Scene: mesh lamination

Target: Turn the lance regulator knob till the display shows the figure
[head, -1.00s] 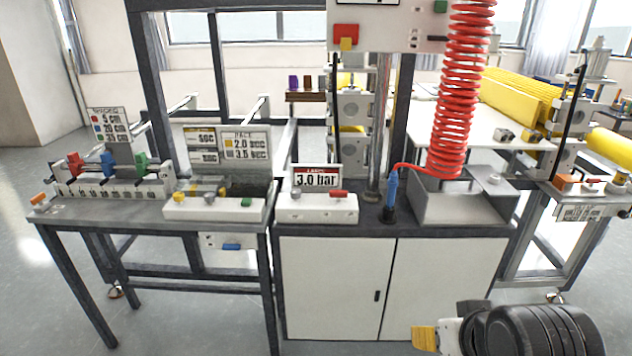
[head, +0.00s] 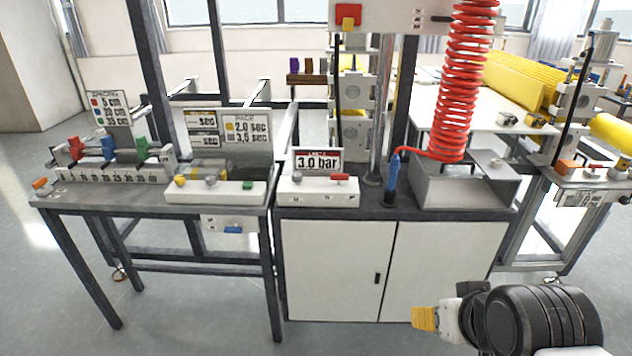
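The lance regulator is a white box (head: 318,192) on the dark top of the white cabinet. A grey round knob (head: 297,176) sits on its left end and a red part (head: 340,177) on its right. Behind it stands a sign (head: 318,161) with a red strip and the figure 3.0 bar. The small display on the box is too small to read. My gripper (head: 424,318) shows yellow fingertips at the lower right, in front of the cabinet and well away from the knob. Its finger gap cannot be made out.
A blue lance (head: 391,182) with a red coiled hose (head: 465,90) stands right of the box, beside an open grey metal tray (head: 463,200). A similar white box (head: 215,192) with several knobs sits on the left table.

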